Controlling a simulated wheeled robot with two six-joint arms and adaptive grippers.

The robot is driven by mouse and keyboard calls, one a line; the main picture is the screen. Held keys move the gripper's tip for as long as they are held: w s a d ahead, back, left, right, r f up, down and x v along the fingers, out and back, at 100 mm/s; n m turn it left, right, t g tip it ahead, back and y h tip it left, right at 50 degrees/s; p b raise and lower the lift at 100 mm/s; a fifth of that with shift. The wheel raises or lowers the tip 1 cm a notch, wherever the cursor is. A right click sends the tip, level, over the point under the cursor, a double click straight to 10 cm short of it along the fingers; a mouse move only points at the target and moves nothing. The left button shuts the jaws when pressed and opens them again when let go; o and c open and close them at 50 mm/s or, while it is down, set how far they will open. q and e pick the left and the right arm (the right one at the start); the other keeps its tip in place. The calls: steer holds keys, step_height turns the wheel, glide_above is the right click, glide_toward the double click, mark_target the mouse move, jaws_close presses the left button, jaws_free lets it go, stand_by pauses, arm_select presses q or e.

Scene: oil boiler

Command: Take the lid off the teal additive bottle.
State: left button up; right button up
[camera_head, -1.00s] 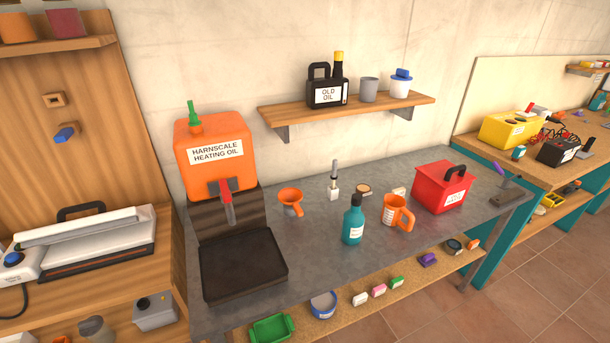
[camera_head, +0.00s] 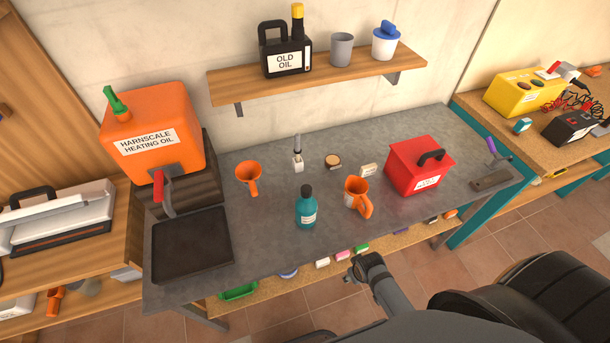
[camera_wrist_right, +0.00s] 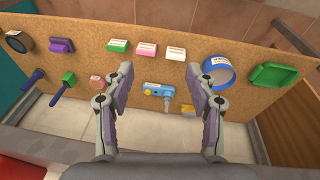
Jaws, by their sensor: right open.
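The teal additive bottle (camera_head: 306,213) stands upright on the grey metal bench, left of the orange jug (camera_head: 357,197). Its dark lid (camera_head: 306,190) is on top. My right arm comes in from the bottom right of the head view, in front of the bench and apart from the bottle. In the right wrist view my right gripper (camera_wrist_right: 162,80) is open and empty, its two fingers spread over the lower shelf. The bottle is not in that wrist view. My left gripper is in neither view.
An orange funnel (camera_head: 249,177) and a red box (camera_head: 418,166) are on the bench. A heating oil container (camera_head: 152,132) stands above a black tray (camera_head: 188,254) at left. The lower shelf (camera_wrist_right: 215,40) holds small blocks and a blue-rimmed tub (camera_wrist_right: 218,72). The bench front around the bottle is clear.

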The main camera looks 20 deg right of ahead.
steer(key=w+a+r+n+p, duration=0.1)
steer(key=w+r+n+p, duration=0.35)
steer(key=r, duration=1.25)
steer(key=n+g+y+p, duration=0.15)
steer(key=n+p, duration=0.25)
steer(key=n, duration=1.1)
glide_toward(307, 187)
steer(key=f, duration=0.2)
steer(key=f+g, duration=0.1)
steer(key=f, duration=0.1)
steer(key=shift+w+a+h, duration=0.1)
steer(key=shift+w+h, duration=0.15)
steer(key=shift+f, duration=0.45)
